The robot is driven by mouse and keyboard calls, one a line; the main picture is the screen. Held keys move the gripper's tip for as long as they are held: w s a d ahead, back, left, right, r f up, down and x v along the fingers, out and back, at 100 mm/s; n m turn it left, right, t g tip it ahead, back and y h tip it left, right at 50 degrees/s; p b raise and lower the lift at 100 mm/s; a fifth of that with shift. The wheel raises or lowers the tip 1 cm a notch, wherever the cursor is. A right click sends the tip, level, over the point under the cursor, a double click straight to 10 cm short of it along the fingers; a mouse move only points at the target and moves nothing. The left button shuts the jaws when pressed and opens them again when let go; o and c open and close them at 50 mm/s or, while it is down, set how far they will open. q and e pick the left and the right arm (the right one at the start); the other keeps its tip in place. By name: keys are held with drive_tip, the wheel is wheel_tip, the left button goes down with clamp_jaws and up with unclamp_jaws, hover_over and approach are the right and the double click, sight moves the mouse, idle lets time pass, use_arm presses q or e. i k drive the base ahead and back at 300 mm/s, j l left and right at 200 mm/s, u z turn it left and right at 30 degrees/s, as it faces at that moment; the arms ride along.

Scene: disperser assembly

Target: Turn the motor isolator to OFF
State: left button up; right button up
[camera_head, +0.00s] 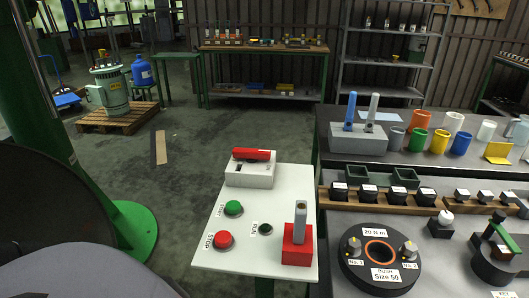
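The motor isolator is a pale box (250,177) with a red handle (251,155) on top, at the far end of a white panel (265,210). The red handle lies crosswise, left to right in the picture. Any ON or OFF marks on the box are too small to read. Nothing touches the handle. Neither of my grippers is in view.
The panel also carries a green START button (233,208), a red STOP button (223,240), a small black part (265,229) and a red block (297,249) with an upright grey piece. A crowded workbench stands right. A green column base (135,226) stands left.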

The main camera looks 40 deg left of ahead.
sight(251, 154)
drive_tip(key=l+z, duration=0.1)
drive_tip(key=l, duration=0.55)
drive_tip(key=i+l+z, duration=0.15)
drive_tip(key=l, duration=0.5)
